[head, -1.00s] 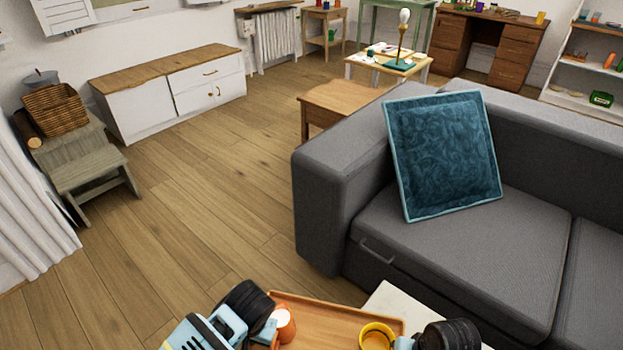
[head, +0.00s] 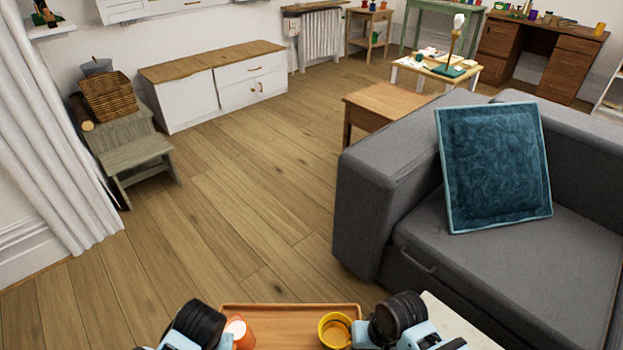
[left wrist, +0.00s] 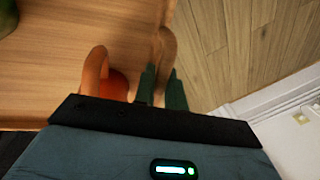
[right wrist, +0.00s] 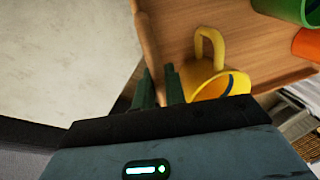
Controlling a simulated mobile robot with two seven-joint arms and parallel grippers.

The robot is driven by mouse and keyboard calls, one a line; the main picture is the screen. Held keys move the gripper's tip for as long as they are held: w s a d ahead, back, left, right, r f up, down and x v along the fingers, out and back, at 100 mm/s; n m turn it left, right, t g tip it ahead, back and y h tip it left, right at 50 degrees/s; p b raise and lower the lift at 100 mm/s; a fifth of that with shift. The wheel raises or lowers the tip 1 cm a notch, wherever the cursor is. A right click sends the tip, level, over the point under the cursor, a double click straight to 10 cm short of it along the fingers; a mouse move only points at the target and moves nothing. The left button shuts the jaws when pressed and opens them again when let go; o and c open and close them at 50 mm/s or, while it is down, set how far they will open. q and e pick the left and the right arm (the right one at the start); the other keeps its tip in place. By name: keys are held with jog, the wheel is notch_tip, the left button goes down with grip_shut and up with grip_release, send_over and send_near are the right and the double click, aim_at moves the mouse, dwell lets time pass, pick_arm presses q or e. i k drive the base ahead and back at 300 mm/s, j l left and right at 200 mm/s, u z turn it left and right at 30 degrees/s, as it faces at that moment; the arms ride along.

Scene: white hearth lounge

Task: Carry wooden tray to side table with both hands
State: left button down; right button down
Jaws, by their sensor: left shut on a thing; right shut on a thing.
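The wooden tray (head: 280,316) shows at the bottom of the head view, between my grippers. My left gripper (left wrist: 161,88) is shut on the tray's left rim. My right gripper (right wrist: 160,88) is shut on its right rim. An orange mug (head: 240,333) stands on the tray by my left gripper, and a yellow mug (head: 335,330) stands by my right one. A green cup (right wrist: 290,8) is also on the tray in the right wrist view. A small wooden table (head: 388,104), possibly the side table, stands behind the sofa arm, its top bare.
A grey sofa (head: 480,240) with a blue cushion (head: 495,168) is on the right. A pale tabletop (head: 455,320) lies close to my right gripper. A grey-green step stool (head: 135,155) and white cabinet (head: 215,90) stand left. Open wooden floor (head: 240,200) lies ahead.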

aim_at(393, 100)
jog(key=u, duration=2.55)
jog(key=i+z, duration=0.4)
jog(key=i+j+z, duration=0.1)
jog(key=i+z, duration=0.25)
jog(key=i, duration=0.15)
jog(key=i+l+z, duration=0.1)
jog(key=i+z, duration=0.45)
jog(key=z, duration=0.2)
jog(key=i+z, duration=0.35)
jog(key=k, duration=0.05)
